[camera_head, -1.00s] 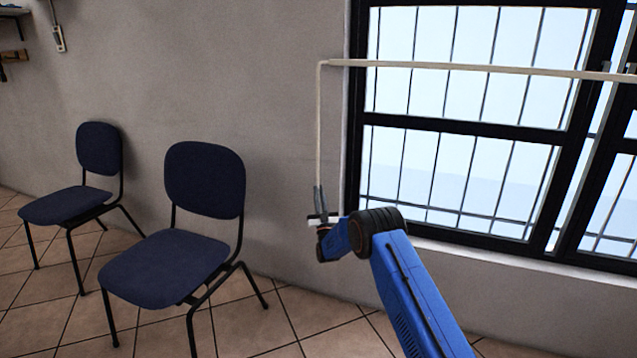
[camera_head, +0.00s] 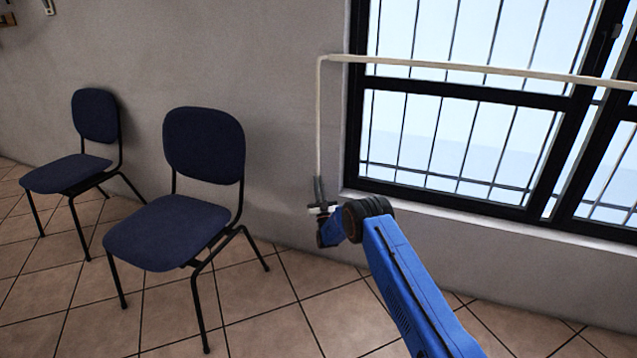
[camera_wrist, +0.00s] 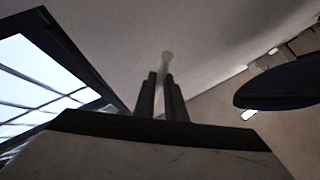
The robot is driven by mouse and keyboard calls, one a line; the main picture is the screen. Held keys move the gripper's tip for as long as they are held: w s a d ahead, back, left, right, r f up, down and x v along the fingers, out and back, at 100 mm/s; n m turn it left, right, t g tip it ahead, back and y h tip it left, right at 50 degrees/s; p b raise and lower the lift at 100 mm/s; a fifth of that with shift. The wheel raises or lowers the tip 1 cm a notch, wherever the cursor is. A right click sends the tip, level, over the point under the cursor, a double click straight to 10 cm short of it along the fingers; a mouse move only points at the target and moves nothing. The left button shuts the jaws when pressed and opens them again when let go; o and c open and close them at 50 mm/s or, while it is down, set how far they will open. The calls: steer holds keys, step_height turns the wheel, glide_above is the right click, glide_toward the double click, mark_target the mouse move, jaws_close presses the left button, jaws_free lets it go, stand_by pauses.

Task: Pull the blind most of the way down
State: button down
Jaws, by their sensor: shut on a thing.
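The blind's pale bottom rail (camera_head: 470,68) crosses the window in the head view, above the dark middle crossbar. Its right part leaves the frame, and the blind's upper part is out of view. A thin pale cord or rod (camera_head: 318,120) hangs straight down from the rail's left end, beside the window frame. My gripper (camera_head: 319,203) is shut on the lower end of this cord. In the wrist view, the two dark fingers of my gripper (camera_wrist: 162,92) stand close together, with the pale cord end (camera_wrist: 167,57) showing between and beyond them.
The barred window (camera_head: 470,140) has a black frame and a sill below. Two dark blue chairs, a nearer one (camera_head: 204,146) and a farther one (camera_head: 95,116), stand left of my arm by the grey wall. The tiled floor (camera_head: 280,310) below my gripper is clear.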

steer(key=c, duration=1.8)
jaws_free()
steer(key=v, duration=1.7)
steer(key=shift+s+f, duration=0.15)
steer(key=shift+f, duration=0.05)
